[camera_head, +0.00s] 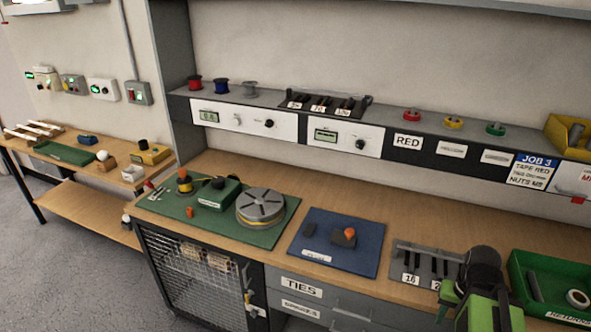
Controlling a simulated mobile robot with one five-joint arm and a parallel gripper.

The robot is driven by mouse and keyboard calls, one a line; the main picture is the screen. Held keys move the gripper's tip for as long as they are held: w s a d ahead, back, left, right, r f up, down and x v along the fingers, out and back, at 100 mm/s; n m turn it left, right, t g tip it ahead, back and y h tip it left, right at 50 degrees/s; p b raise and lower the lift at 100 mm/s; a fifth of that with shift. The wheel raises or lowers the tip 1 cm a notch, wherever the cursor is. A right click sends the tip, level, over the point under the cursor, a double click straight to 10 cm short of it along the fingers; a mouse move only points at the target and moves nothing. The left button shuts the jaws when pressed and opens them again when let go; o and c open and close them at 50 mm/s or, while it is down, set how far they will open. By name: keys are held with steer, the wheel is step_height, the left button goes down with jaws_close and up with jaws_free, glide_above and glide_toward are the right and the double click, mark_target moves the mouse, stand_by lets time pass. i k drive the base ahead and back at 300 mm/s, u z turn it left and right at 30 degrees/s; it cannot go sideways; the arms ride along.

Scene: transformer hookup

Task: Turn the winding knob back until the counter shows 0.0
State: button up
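A green box (217,191) with a small label stands on a green mat (283,222) at the left of the bench. A yellow and black upright part with an orange top (184,180) stands beside it. A round grey drum with a yellow band (261,209) sits to the right on the mat. I cannot tell which part is the winding knob. A small lit display (209,116) on the left white panel has digits too small to read surely; a second display (326,135) is on the right panel. My green and black arm shows at lower right; my gripper (480,285) has no clear fingertips.
A blue mat (367,262) with a dark block and orange knob lies mid-bench. A grey rack (413,258) and a green tray (573,318) are to the right. A side table (100,183) with small parts stands at left. Grey floor (60,280) is open at lower left.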

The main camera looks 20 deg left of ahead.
mark_target(217, 182)
steer(key=z, duration=0.3)
steer(key=k, duration=0.85)
steer(key=u, duration=1.8)
steer(key=i, duration=0.75)
steer(key=z, duration=0.25)
